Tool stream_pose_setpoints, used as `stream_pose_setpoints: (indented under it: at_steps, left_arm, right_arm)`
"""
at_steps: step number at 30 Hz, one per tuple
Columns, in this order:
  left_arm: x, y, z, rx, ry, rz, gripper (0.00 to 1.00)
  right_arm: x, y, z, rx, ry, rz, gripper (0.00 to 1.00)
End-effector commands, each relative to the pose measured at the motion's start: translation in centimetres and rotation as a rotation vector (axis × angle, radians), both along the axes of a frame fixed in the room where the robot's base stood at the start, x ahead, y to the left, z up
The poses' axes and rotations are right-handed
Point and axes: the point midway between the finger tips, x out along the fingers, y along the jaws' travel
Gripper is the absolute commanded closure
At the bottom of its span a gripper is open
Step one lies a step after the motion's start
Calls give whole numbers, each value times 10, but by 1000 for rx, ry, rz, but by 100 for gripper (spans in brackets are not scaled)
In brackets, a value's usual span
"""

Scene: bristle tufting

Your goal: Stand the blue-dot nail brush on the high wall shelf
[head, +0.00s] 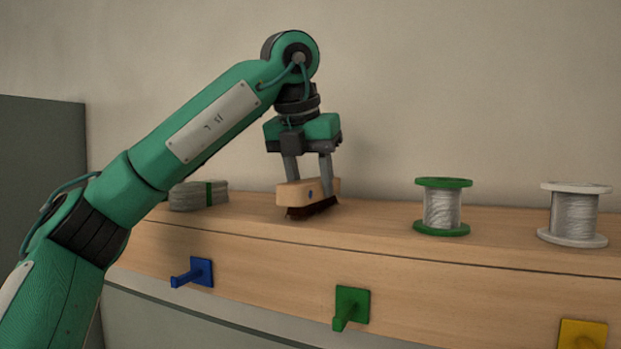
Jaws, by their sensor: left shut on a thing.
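My left gripper (308,177) points down from above and is shut on the block, a finger towards each end. The brush looks roughly upright. My right gripper is not in view.
A grey bundle with a green band (198,195) lies left of the brush. A green-flanged spool (442,207) and a white spool (574,214) stand to the right. Blue (193,272), green (350,308) and yellow (583,334) pegs stick out from the shelf front. Shelf top between brush and green spool is clear.

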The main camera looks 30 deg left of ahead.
Motion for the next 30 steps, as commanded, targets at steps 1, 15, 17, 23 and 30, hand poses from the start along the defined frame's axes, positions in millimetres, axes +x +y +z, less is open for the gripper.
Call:
stream_pose_setpoints:
  at_steps: [1, 15, 17, 23, 30]
  left_arm:
    - [0, 0, 0, 0, 1, 0, 91]
    - [0, 0, -1, 0, 1, 0, 37]
    - [0, 0, -1, 0, 1, 0, 37]
    - [-3, 0, 7, 1, -1, 1, 37]
    - [-14, -1, 33, 0, -3, 2, 37]
  right_arm:
    - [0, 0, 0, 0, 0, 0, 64]
    - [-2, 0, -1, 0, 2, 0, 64]
    - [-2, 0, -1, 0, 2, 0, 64]
    - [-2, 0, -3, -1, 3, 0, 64]
    - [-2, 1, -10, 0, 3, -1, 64]
